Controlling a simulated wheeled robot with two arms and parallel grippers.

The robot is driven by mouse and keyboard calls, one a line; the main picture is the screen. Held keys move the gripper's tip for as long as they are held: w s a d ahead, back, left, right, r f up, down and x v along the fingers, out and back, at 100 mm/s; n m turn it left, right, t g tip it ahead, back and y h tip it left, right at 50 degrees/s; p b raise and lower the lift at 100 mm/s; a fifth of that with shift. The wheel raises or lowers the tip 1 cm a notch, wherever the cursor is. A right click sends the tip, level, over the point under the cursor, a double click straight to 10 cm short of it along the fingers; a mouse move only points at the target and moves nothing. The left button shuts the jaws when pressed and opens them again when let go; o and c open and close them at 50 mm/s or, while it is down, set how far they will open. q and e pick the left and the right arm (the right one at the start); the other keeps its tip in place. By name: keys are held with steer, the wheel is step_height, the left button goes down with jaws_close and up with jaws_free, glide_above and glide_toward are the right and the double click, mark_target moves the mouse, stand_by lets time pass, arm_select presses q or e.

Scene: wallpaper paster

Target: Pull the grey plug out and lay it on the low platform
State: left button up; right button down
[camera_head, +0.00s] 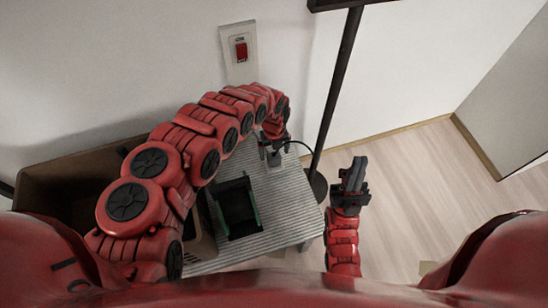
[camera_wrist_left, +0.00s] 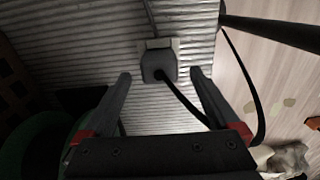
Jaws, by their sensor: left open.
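The grey plug (camera_wrist_left: 158,66) sits against a pale plate (camera_wrist_left: 172,43) on the ridged metal surface, with a black cable running from it. In the head view the plug (camera_head: 275,159) is partly hidden under my left gripper (camera_head: 274,145). In the left wrist view my left gripper (camera_wrist_left: 162,76) is open and empty, its fingertips apart on either side of the plug and not visibly touching it. The ridged grey platform (camera_head: 289,197) lies below. My right gripper (camera_head: 354,172) is over the floor, right of the platform; its finger gap is unclear.
A black tray-like item (camera_head: 237,209) lies on the platform. A brown bin (camera_head: 62,172) stands at the left. A dark pole (camera_head: 337,90) rises beside the platform's right side. A red switch (camera_head: 241,51) is on the wall. The wooden floor (camera_head: 425,190) at the right is mostly clear.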

mark_target(274, 155)
arm_select(q)
steer(key=shift+w+f+b, duration=0.1)
steer(key=shift+f+b, duration=0.25)
steer(key=shift+f, duration=1.8)
jaws_close()
steer(key=shift+r, duration=0.1)
steer(key=shift+r+p, duration=0.95)
steer(key=shift+r, duration=0.2)
